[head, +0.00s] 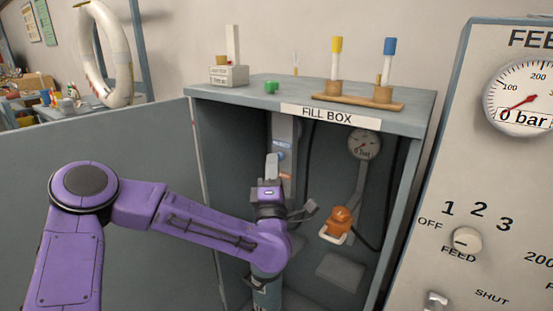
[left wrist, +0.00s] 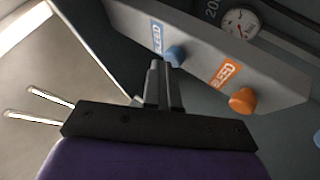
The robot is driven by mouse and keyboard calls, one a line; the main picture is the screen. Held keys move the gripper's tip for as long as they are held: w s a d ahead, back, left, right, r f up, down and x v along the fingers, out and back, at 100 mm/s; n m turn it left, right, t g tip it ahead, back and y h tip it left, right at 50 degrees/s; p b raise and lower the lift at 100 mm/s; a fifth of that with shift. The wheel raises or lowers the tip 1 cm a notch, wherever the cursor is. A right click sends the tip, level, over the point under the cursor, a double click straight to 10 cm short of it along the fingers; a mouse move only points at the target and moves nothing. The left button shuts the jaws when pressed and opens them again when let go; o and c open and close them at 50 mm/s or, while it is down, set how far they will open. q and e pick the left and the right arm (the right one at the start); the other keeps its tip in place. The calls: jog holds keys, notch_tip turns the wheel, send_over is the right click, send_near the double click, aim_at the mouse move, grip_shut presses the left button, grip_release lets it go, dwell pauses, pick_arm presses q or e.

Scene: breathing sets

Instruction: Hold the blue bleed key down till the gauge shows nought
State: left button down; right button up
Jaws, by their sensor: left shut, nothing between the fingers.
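My left gripper (head: 272,163) reaches into the open fill box, its fingers shut and empty. In the left wrist view its fingertips (left wrist: 160,68) are right beside the blue bleed key (left wrist: 176,54); I cannot tell whether they touch it. The blue key sits by a blue BLEED label (left wrist: 157,38); the label also shows in the head view (head: 283,145). A small gauge (left wrist: 240,22) shows in the left wrist view, its reading too small to tell. My right gripper is not in view.
An orange object (head: 338,220) hangs in the box (head: 207,150). The feed panel (head: 500,170) stands at right, its large gauge (head: 525,97) marked "0 bar". Tubes stand in a rack on top.

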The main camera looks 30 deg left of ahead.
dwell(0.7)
pick_arm(q)
jog(key=shift+s+b, duration=0.6)
jog(key=shift+s, duration=0.25)
jog(key=shift+f, duration=0.1)
jog(key=s, duration=0.1)
jog(key=s+b, duration=0.1)
jog(key=s, duration=0.1)
jog(key=s+b, duration=0.1)
jog(key=s, duration=0.1)
jog(key=shift+a, duration=0.25)
